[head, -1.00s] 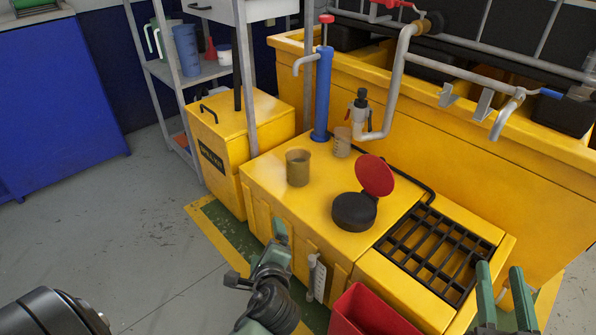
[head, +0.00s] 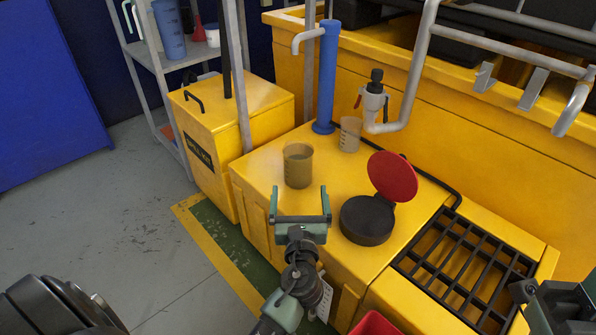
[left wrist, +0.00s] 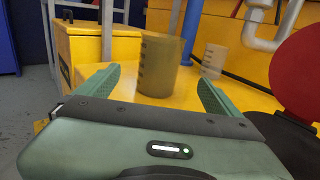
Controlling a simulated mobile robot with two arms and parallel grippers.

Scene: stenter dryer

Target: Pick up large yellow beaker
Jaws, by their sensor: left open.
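The large yellow beaker (head: 298,166) is a tinted, see-through cup. It stands upright on the yellow cabinet top (head: 262,160). In the left wrist view the beaker (left wrist: 159,66) shows ahead, between the two fingers. My left gripper (head: 300,190) is open and empty, just in front of the beaker on the near side and apart from it. Its fingers also show in the left wrist view (left wrist: 160,85). My right gripper (head: 550,290) is partly in view at the lower right edge; its jaws are not clear.
A smaller clear beaker (head: 350,134) stands behind to the right. A black round pot with a raised red lid (head: 392,177) is close on the right. A blue pump (head: 326,80) and a grey pipe (head: 420,70) rise behind. A black grate (head: 465,255) lies at right.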

